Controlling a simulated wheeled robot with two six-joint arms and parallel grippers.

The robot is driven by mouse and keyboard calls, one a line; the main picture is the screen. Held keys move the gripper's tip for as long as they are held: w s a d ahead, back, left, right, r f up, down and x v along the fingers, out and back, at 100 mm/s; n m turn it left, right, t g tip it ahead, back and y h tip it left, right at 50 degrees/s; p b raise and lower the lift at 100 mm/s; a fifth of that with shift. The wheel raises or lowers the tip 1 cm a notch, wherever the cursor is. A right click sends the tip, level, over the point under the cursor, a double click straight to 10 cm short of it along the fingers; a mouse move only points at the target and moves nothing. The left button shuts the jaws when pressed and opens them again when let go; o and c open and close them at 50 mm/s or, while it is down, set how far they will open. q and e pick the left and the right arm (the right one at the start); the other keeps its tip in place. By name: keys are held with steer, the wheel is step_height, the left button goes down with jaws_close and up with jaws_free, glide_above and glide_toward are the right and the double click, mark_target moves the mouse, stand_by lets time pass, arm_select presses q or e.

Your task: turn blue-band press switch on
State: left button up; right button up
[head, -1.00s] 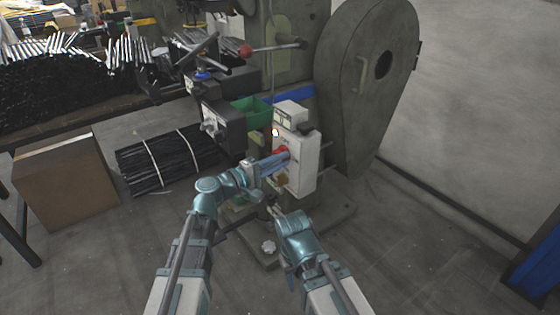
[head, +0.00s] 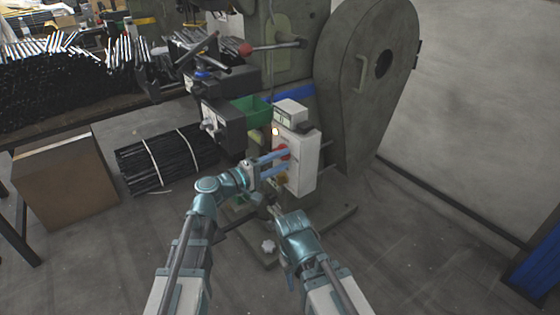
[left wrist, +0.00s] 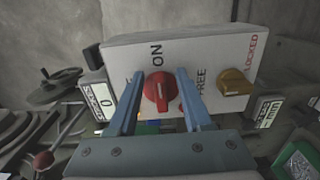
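The press (head: 367,85) has a blue band (head: 293,94) and a white switch box (head: 304,160) on its front. In the left wrist view, the red rotary switch (left wrist: 159,92) sits on the white panel below the word ON, its ridge roughly upright. A yellow knob (left wrist: 234,82) is beside it, near FREE and LOCKED. My left gripper (head: 284,162) is open at the box; in its wrist view the fingers (left wrist: 160,76) stand either side of the red switch with gaps visible. My right gripper (head: 275,212) is low, in front of the press base; its opening is unclear.
A small lamp (head: 275,131) glows beside the box. A grey counter (left wrist: 97,97) shows 0. A black control box (head: 222,128) and a green bin (head: 250,109) are left of the switch box.

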arm_select(q)
steer(key=v, duration=1.3)
steer(key=shift+s+a, duration=0.25)
steer(key=shift+a, duration=0.1)
steer(key=s+d+f+m+g+y, duration=0.4)
steer(key=s+d+f+m+g, duration=0.35)
steer(key=f, duration=0.55)
steer(key=s+a+f+m+g+y, duration=0.3)
steer(key=s+f+y, duration=0.6)
steer(key=y, duration=0.2)
step_height(320, 180, up, 38)
steer(key=p, duration=3.7)
steer(key=shift+a+y+p, duration=0.3)
steer(key=shift+y+p, duration=0.05)
steer(key=shift+y, duration=0.05)
